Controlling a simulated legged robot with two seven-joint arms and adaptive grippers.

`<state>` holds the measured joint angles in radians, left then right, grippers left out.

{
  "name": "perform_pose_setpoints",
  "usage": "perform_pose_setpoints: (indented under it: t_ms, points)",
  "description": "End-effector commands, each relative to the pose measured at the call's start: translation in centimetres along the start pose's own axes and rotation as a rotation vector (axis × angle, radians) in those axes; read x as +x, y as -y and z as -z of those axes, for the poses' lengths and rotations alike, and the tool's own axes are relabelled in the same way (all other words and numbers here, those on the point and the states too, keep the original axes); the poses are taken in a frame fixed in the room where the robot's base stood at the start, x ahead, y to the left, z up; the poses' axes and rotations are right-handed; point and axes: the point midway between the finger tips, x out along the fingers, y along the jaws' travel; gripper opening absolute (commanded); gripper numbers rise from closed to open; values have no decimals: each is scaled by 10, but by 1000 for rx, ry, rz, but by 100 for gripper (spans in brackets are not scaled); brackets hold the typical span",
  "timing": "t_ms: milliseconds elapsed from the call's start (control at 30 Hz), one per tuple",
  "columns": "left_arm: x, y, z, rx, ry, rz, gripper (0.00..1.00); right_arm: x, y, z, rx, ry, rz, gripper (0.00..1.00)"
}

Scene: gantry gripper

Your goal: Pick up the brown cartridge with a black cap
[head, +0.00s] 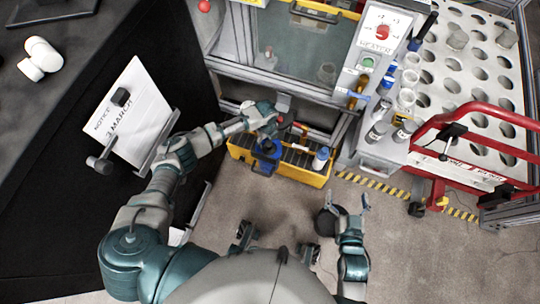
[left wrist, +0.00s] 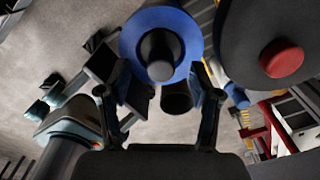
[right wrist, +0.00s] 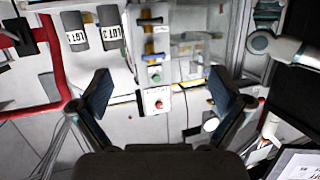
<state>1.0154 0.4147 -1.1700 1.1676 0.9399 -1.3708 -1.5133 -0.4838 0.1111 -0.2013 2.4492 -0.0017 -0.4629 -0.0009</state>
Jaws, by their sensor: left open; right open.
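My left gripper (head: 272,132) is open above the yellow case. In the left wrist view a blue ring with a dark centre (left wrist: 160,18) appears close beyond its fingers; I cannot tell whether they touch it. My right gripper (head: 350,207) is open and empty over the floor, well below the shelf.
The yellow case (head: 298,174) holds dark slots and a white, blue-topped bottle (head: 320,158). A red-framed gantry (head: 450,112) and a holed white rack (head: 470,60) stand at right. A notice board (head: 130,108) is left of my left arm. Floor at lower right is clear.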

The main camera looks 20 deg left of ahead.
Motion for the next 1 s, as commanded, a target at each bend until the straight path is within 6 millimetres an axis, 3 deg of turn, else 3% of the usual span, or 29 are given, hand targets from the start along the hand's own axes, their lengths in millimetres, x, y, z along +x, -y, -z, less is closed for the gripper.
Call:
perform_pose_setpoints:
  t_ms: [400, 733, 1000]
  points:
    - [50, 2, 10, -1, -2, -3, 64, 2, 8, 43, 15, -316, 19, 100]
    - [52, 3, 9, -1, 1, 1, 64, -1, 9, 53, 16, -368, 21, 100]
    - [52, 3, 9, -1, 0, 0, 0, 2, 8, 52, 17, -363, 21, 100]
